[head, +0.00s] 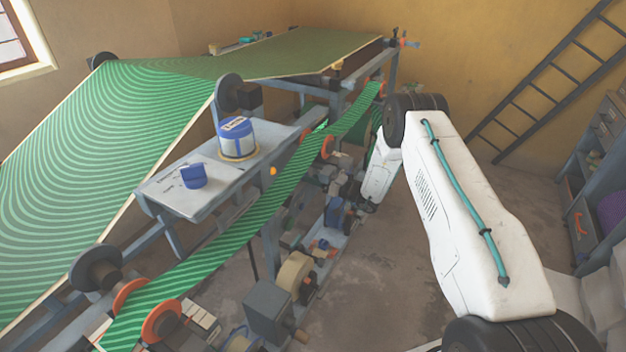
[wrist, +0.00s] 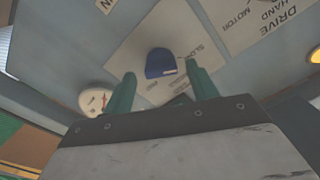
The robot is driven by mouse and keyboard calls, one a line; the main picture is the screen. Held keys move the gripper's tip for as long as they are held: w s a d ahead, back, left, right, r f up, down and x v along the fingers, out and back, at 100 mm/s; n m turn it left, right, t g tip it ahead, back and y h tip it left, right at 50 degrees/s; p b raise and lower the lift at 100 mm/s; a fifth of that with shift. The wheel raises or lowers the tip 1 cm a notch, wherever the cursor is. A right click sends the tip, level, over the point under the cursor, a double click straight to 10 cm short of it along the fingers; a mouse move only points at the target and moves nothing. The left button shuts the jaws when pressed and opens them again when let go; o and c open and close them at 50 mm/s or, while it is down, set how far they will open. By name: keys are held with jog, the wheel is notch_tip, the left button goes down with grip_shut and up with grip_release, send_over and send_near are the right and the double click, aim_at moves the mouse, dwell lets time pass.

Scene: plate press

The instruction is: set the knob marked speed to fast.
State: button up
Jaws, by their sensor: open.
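In the wrist view a small blue knob (wrist: 160,61) with a white mark near its right lower edge sits on a pale plate (wrist: 140,37). SLOW is printed to the right of the knob; other lettering below is partly hidden by my gripper. My gripper (wrist: 160,68) has its two green fingers apart and empty, and the knob appears between their tips. I cannot tell how far the tips are from it. In the head view my forearm reaches down beside the machine's right side, and my fingers cannot be made out there.
A plate lettered DRIVE, HAND, MOTOR (wrist: 267,20) and a round white dial (wrist: 97,98) flank the knob. In the head view another blue knob (head: 193,176) and a blue-white tub (head: 238,138) are on a grey panel. Green belting (head: 225,228) runs along the machine.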

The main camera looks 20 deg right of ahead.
jog(key=shift+w+a, duration=0.3)
jog(key=shift+a, duration=0.05)
jog(key=c, duration=1)
jog(key=m, duration=2.4)
jog(key=shift+f, duration=0.2)
